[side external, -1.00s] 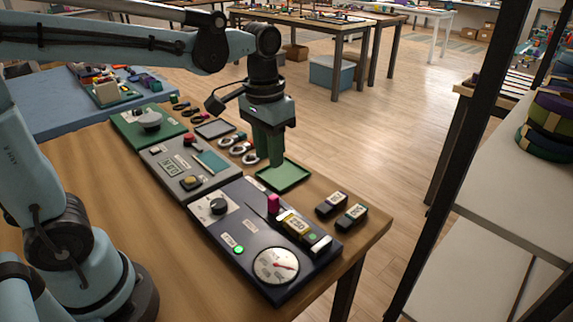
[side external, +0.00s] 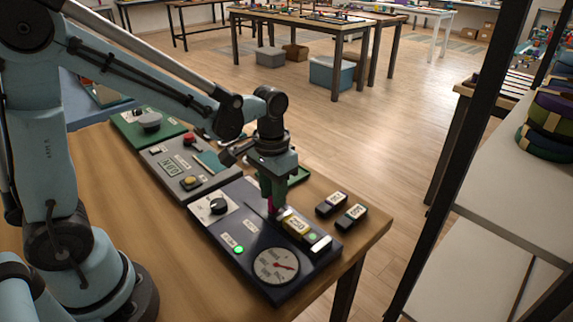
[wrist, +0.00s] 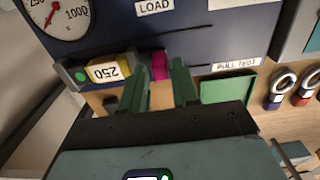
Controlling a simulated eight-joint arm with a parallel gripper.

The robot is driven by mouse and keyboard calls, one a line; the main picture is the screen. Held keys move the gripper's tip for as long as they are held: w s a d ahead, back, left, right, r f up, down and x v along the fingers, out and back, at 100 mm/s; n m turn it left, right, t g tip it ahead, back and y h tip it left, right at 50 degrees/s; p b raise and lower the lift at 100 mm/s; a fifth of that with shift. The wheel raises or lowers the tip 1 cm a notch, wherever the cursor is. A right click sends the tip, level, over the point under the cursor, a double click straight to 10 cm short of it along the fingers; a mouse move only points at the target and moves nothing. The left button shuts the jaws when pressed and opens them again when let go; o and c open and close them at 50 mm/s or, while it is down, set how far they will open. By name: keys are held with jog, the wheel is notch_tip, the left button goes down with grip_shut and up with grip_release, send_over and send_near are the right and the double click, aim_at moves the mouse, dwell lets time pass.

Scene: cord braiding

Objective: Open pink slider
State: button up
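The pink slider (side external: 271,208) is an upright knob on the dark blue panel (side external: 232,226), at the end of a thin dark slot. In the side view it is mostly hidden by my gripper (side external: 272,199), which points down over it. In the wrist view the pink slider (wrist: 158,65) shows between the green fingertips of my gripper (wrist: 160,68). The fingers are apart, one on each side of it. A small gap shows on the right finger's side; contact with the left finger cannot be told.
The panel also has a round dial (side external: 276,266), a lit green button (side external: 238,249) and a black knob (side external: 218,206). Two dark blocks (side external: 342,210) lie to the right. A green tray (side external: 299,175) lies behind my gripper.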

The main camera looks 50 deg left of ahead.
jog(key=shift+f, duration=0.95)
jog(key=shift+c, duration=0.2)
grip_shut()
